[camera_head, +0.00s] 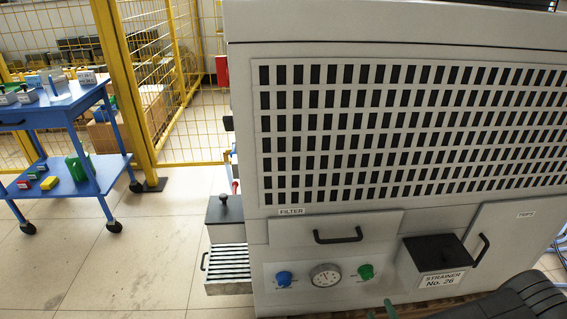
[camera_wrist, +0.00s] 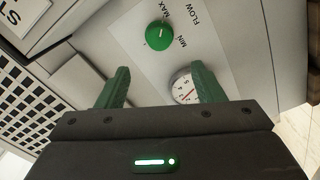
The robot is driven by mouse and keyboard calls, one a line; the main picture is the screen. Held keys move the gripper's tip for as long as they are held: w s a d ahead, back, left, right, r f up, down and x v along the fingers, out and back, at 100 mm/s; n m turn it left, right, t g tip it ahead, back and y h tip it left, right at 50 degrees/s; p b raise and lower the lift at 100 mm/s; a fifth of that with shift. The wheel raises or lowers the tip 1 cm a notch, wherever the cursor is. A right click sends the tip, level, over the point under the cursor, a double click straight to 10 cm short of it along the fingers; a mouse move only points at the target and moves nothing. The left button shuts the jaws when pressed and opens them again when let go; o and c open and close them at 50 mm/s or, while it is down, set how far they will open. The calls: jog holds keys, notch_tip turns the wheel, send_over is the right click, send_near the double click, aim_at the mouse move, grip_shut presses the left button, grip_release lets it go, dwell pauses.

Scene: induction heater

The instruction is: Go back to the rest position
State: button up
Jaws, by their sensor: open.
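My gripper (camera_wrist: 161,80) shows two green fingers, spread apart with nothing between them. In the wrist view they point toward the machine's control panel. The green flow knob (camera_wrist: 159,35), with MIN and MAX marks, lies beyond the fingertips, apart from them. The round gauge (camera_wrist: 181,86) is partly hidden by the right finger. In the head view my gripper's green fingertips (camera_head: 382,311) show at the bottom edge, below the green knob (camera_head: 366,272). The gauge (camera_head: 325,275) and a blue knob (camera_head: 284,279) sit left of it.
The machine's grille (camera_head: 400,130) fills the right. A black-lidded strainer box (camera_head: 437,252) juts out near my arm. A drawer handle (camera_head: 338,236) and a ribbed grey unit (camera_head: 229,264) also stick out. A blue cart (camera_head: 100,183) stands left by a yellow fence (camera_head: 133,95). Floor between is clear.

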aim_at(367, 277)
jog(key=w, duration=0.3)
jog(key=w+b, duration=0.1)
jog(key=w, duration=0.3)
jog(key=w+a+b, duration=0.1)
jog(key=w, duration=0.3)
jog(key=shift+w, duration=0.35)
jog(key=n+b, duration=0.1)
jog(key=n, duration=0.3)
jog(key=shift+s, duration=0.1)
jog(key=n+b, duration=0.1)
jog(key=n, duration=0.4)
jog(key=shift+f+b, duration=0.1)
jog(key=shift+b, duration=0.2)
jog(key=n+b, duration=0.2)
jog(key=n, duration=0.5)
jog(key=shift+d, duration=0.1)
jog(key=shift+n+b, duration=0.3)
jog(key=shift+n, duration=0.4)
jog(key=shift+s, duration=0.1)
